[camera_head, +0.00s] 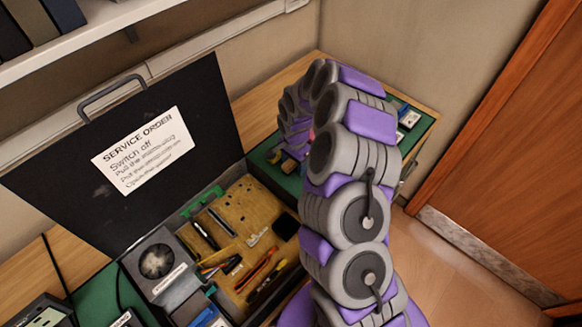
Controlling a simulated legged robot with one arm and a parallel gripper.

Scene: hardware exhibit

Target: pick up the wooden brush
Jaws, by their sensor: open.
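My purple and grey arm rises from the bottom of the view and curls over toward the back of the bench. Its far end, with my gripper (292,153), hangs low over the green mat (262,158). The gripper is small here, and its fingers are hard to make out; it is open. A small tan wooden piece (288,167) lies on the mat just below it. It may be part of the wooden brush, but I cannot tell. No whole brush shows clearly. My arm hides part of the mat. I cannot tell whether the gripper touches anything.
An open black case with a lid (130,150) labelled "SERVICE ORDER" stands to the left. Its tan tool tray (245,215) holds pens and tools. A grey fan unit (157,262) is beside it. A shelf (85,42) overhangs the upper left. A wooden door (510,160) is right.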

